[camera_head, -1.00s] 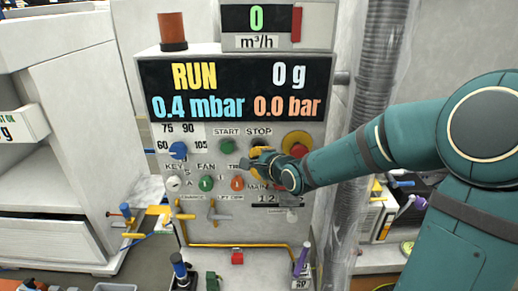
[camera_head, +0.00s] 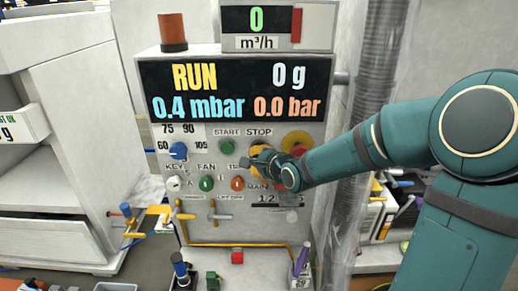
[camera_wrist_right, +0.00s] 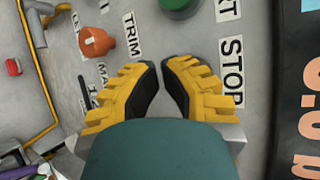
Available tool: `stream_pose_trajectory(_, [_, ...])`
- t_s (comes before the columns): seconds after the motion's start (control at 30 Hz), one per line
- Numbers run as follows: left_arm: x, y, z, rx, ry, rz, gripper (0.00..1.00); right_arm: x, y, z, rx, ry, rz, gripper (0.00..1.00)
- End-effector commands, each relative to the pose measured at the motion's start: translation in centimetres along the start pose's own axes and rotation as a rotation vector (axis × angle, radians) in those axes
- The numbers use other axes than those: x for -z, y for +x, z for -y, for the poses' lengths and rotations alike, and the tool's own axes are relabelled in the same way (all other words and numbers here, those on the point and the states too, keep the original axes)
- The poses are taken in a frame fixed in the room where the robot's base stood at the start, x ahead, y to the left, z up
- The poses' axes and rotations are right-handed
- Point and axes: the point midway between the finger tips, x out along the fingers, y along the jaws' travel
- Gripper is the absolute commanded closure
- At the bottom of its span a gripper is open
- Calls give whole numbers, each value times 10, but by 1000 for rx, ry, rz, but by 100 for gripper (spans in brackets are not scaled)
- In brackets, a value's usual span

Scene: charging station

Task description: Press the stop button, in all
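The STOP label (camera_head: 259,132) is on the upright grey panel, beside the START label. It also shows in the wrist view (camera_wrist_right: 231,71), right of the fingers. The stop button below the label is hidden behind my right gripper (camera_head: 257,154). The yellow fingers (camera_wrist_right: 160,66) point at the panel just beside the label. Their tips are close together with a narrow gap, and nothing shows held. Contact with the button cannot be made out. The display (camera_head: 235,88) reads RUN. My left gripper is not in view.
The green start button (camera_head: 227,146) is left of the gripper. A red button on a yellow disc (camera_head: 297,139) sits close to its right, partly behind my forearm. The orange trim knob (camera_head: 237,183) and blue dial (camera_head: 178,150) are nearby. A ribbed hose (camera_head: 378,55) runs beside the panel.

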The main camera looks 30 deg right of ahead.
Motion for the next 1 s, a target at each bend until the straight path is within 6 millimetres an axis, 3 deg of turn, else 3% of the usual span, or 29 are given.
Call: stream_pose_trajectory(1.0, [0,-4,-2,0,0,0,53,4,8,4,0,0,-1,100])
